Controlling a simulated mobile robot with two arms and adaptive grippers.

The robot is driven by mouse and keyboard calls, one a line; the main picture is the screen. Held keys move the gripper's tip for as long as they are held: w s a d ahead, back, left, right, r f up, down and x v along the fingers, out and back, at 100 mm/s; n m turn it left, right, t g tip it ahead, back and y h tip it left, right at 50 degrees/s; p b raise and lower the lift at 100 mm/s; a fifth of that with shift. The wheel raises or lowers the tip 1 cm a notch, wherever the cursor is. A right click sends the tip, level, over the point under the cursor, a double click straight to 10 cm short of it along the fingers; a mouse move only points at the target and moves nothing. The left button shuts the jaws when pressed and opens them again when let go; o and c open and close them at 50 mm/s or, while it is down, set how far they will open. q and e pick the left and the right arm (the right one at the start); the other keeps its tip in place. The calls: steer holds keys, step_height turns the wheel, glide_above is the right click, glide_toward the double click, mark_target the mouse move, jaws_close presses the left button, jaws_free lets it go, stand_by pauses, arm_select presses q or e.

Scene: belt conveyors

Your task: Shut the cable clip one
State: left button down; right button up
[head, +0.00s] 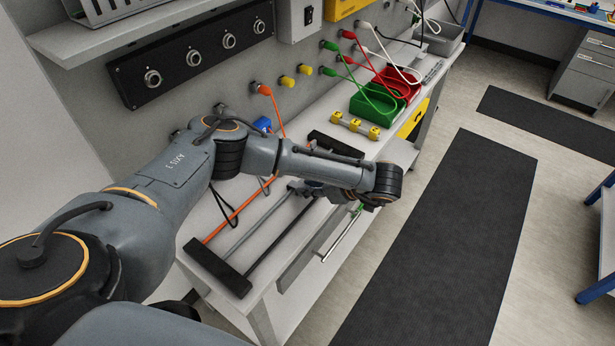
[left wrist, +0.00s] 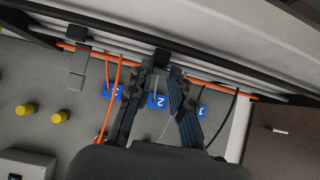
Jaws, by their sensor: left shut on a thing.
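In the left wrist view, my left gripper (left wrist: 163,70) reaches up to the orange cable (left wrist: 213,84) and the rails. Its two dark fingers close in on a small black clip (left wrist: 162,57) at the rail. I cannot tell whether its lid is fully down. The blue tag 2 (left wrist: 158,101) shows between the fingers, and tag 1 (left wrist: 201,111) is right of them. A grey clip piece (left wrist: 78,68) stands at the cable further left. In the head view, my left arm hides most of the gripper and clips; the orange cable (head: 228,220) runs beneath it.
In the head view, black end blocks (head: 217,268) hold the rails on the bench. A green bin (head: 375,103) and a red bin (head: 405,84) stand further back, with a yellow-ended piece (head: 355,126) before them. The floor with dark mats (head: 440,240) is clear.

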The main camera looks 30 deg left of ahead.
arm_select(q)
steer(key=shift+d+f+y+p, duration=0.3)
steer(key=shift+f+y, duration=0.35)
steer(key=shift+y, duration=0.35)
steer(key=c, duration=1.2)
jaws_free()
steer(key=shift+d, duration=0.1)
steer(key=v, duration=1.1)
steer(key=shift+d+r, duration=0.2)
steer(key=shift+d, duration=0.1)
steer(key=shift+d, duration=0.1)
